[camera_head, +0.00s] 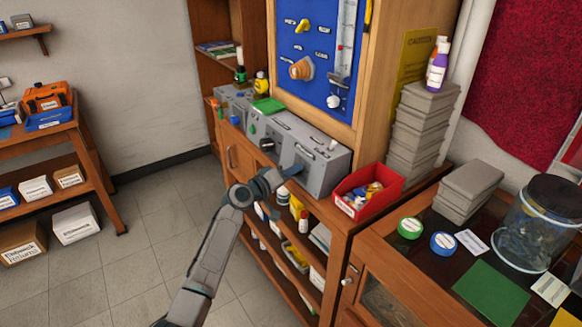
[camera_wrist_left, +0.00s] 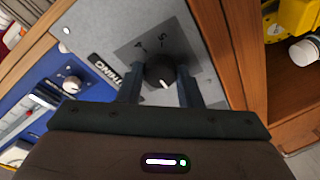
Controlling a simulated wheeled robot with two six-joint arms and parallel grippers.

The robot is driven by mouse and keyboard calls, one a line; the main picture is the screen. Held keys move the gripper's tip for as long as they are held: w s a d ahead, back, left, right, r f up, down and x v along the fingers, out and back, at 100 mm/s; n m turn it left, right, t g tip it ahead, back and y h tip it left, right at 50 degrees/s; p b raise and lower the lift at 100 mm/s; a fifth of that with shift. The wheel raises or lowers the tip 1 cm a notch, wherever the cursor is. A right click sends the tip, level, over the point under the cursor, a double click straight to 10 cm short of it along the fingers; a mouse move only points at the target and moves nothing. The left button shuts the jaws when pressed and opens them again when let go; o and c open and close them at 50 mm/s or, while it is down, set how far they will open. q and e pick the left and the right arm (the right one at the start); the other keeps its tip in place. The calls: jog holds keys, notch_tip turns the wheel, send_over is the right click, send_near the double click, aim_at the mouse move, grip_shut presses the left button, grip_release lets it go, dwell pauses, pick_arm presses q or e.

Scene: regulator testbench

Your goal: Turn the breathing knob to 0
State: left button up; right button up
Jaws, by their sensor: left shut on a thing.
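The breathing knob (camera_wrist_left: 160,70) is a black round knob with a white pointer line, on a dark label plate of the grey testbench box (camera_head: 325,170). The plate's lettering shows partly in the left wrist view, with small digits around the knob. My left gripper (camera_head: 290,172) reaches the front face of the box. In the left wrist view its fingers (camera_wrist_left: 160,88) stand on both sides of the knob, shut on it. The gripper hides the knob in the head view. My right gripper is not in view.
A red bin (camera_head: 352,208) of small parts stands just right of the box. A blue panel (camera_head: 325,60) with knobs is mounted above. Grey stacked boxes (camera_head: 420,125) stand at the right. Open floor (camera_head: 130,235) lies to the left.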

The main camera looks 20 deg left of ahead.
pick_arm(q)
jog(key=shift+r+n+g+y+p, duration=0.1)
jog(key=shift+n+g+y+p, duration=0.2)
jog(key=shift+n+p, duration=1.75)
jog(key=shift+n+g+y+p, duration=0.2)
jog(key=shift+n+y+p, duration=0.1)
jog(key=shift+n+p, duration=1.75)
jog(key=o, duration=1)
jog(key=b+v, duration=0.1)
jog(key=v, duration=0.9)
jog(key=shift+s+a, duration=0.15)
jog(key=shift+s, duration=0.2)
